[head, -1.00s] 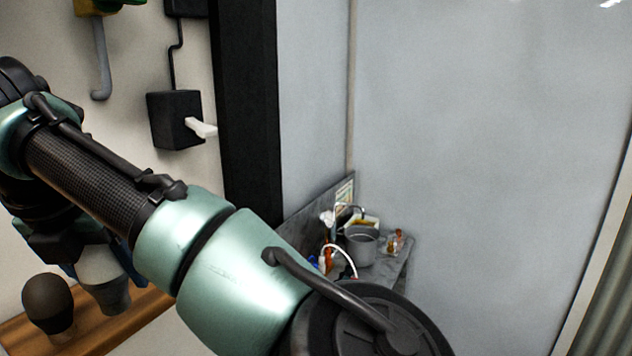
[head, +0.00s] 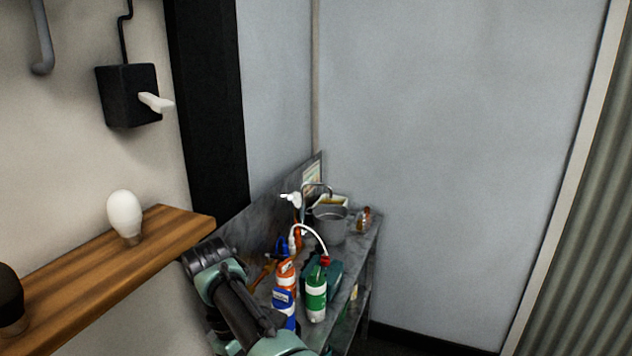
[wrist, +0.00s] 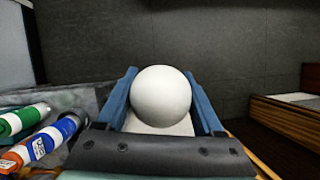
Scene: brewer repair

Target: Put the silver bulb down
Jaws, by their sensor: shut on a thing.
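My gripper (wrist: 163,112) shows in the wrist view, with its blue fingers on both sides of a pale, round bulb. It is shut on this bulb, the silver bulb (wrist: 160,95), which looks whitish grey here. The bulb's round end faces up in the picture, and its lower part is partly hidden by the dark gripper body. In the head view my gripper and the held bulb are out of sight; only part of my arm shows at the bottom.
A wooden shelf (head: 95,262) bears a white bulb (head: 124,213) and a dark bulb (head: 10,298), with bare wood between. A grey bench (head: 362,240) holds a pot (head: 330,224), a green-and-white bottle (head: 316,292) and other bottles. A black switch box (head: 128,95) is on the wall.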

